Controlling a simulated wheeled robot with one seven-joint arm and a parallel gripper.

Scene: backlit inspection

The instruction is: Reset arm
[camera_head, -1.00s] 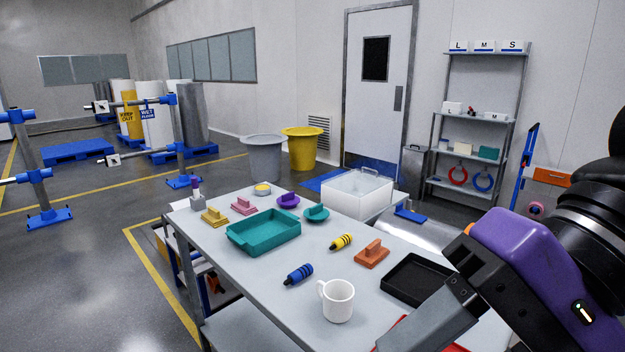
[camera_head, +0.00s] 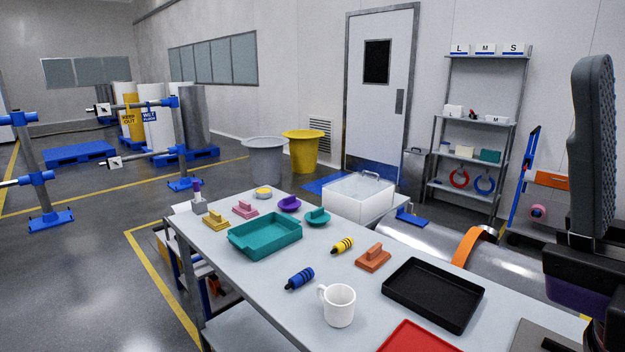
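My gripper (camera_head: 594,150) is at the right edge of the head view, beyond the table's right side. One grey ribbed finger pad points upward, with a dark and purple body below it. The rest of the gripper is cut off by the frame edge, so the gap between the fingers is hidden. No held object shows. The visible part is apart from the items on the table.
The grey table (camera_head: 270,310) carries a teal tray (camera_head: 265,243), a black tray (camera_head: 432,300), a white mug (camera_head: 338,304), a red tray (camera_head: 418,340) and several small handled items. A white bin (camera_head: 357,205) stands behind. Shelves (camera_head: 470,130) stand against the wall.

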